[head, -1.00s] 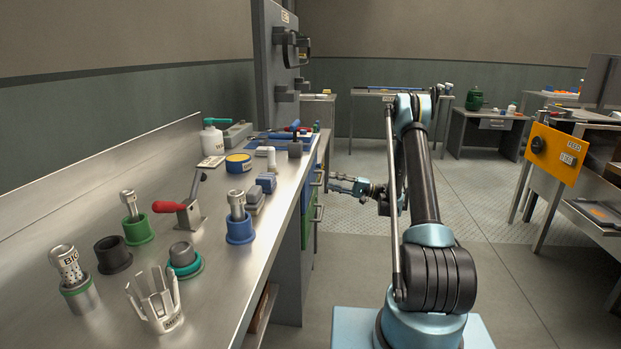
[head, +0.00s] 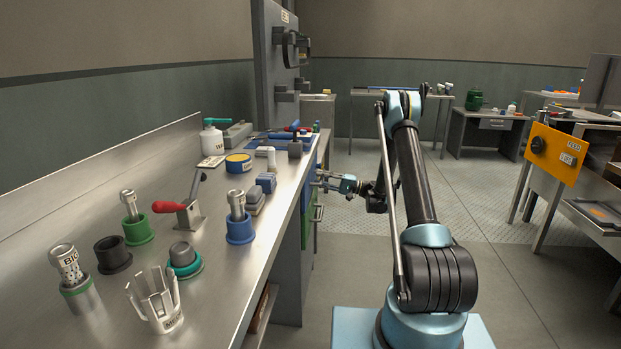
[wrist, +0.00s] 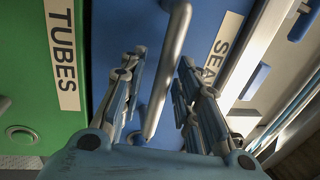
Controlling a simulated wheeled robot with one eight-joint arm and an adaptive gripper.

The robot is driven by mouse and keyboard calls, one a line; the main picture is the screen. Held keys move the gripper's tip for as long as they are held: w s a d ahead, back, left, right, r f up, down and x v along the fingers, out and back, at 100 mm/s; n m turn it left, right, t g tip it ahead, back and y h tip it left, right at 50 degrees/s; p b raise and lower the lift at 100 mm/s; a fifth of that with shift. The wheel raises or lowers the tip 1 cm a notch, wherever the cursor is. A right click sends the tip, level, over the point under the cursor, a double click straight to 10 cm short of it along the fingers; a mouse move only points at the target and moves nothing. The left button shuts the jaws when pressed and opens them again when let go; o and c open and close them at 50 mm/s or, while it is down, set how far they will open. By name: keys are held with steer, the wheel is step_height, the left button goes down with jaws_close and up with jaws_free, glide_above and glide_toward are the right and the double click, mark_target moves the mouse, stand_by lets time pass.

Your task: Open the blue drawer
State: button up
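The blue drawer (wrist: 118,35) fills the middle of the wrist view, with a label reading "SEA", the rest cut off or hidden. Its front looks flush with the green drawer beside it. Its grey bar handle (wrist: 163,75) stands out from the front. My gripper (wrist: 162,70) is open, with one finger on each side of the handle and visible gaps between fingers and bar. In the head view my gripper (head: 322,180) is at the drawer fronts under the bench's right edge, and the blue front is mostly hidden there.
The green drawer (wrist: 35,75), labelled "TUBES", is beside the blue one. The steel bench (head: 215,270) above holds several fittings and a red-handled lever (head: 180,207). Open floor (head: 345,270) lies right of the cabinet. An orange panel (head: 552,152) stands far right.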

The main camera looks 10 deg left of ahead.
jaws_close()
steer(key=shift+d, duration=0.3)
steer(key=shift+s+d, duration=0.15)
steer(key=shift+d, duration=1.45)
steer(key=shift+o, duration=1.9)
jaws_free()
steer(key=shift+f, duration=0.1)
